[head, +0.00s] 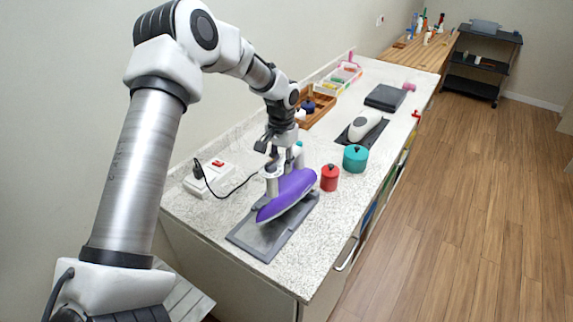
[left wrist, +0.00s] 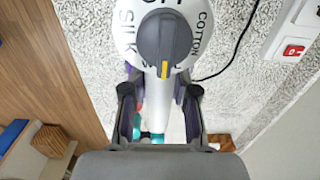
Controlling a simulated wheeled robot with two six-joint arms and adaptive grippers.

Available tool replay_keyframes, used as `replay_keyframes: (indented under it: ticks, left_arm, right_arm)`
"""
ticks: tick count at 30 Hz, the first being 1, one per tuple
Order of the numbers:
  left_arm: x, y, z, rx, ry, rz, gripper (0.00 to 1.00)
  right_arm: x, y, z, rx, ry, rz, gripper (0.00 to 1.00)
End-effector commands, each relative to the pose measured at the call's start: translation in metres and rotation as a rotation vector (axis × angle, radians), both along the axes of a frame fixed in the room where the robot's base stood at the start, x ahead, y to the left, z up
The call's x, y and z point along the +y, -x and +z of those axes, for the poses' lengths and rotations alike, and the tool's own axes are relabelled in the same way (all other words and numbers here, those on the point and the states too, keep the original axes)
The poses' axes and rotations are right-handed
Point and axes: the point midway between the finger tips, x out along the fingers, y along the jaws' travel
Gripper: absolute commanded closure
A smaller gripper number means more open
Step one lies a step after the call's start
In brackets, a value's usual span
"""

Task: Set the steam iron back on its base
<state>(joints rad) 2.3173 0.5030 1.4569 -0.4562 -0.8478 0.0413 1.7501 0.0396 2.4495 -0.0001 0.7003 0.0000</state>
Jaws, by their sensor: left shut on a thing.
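The purple steam iron (head: 287,194) is above its flat grey base (head: 257,244) near the front end of the counter. It looks tilted; I cannot tell whether it touches the base. My left gripper (head: 277,168) comes down on the iron from above and is shut on it. In the left wrist view the fingers (left wrist: 160,100) stand on both sides of the iron's narrow part, below its white dial face (left wrist: 193,48) marked SILK and COTTON. The fingers and arm hide part of the iron. My right gripper is not in view.
A red canister (head: 331,178) and a teal canister (head: 355,159) stand close to the right of the iron. A power strip (head: 209,180) with a black cord (head: 232,189) lies to the left. A white device on a dark pad (head: 365,126) and a wooden tray (head: 318,112) are farther back.

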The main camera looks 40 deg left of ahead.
Motion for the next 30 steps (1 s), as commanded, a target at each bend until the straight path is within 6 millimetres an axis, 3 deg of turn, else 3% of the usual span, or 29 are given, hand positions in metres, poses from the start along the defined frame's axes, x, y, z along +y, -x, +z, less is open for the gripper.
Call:
replay_keyframes:
  ticks: [8, 22, 30]
  left_arm:
    - [0.000, 0.005, -0.002, -0.002, 0.000, -0.001, 1.00]
    - [-0.005, 0.041, -0.022, -0.003, 0.002, 0.000, 1.00]
    - [-0.005, 0.040, -0.039, -0.002, 0.000, 0.000, 1.00]
  right_arm:
    - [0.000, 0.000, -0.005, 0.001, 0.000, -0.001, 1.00]
    - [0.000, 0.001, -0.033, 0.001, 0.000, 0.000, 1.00]
    - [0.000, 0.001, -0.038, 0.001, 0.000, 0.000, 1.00]
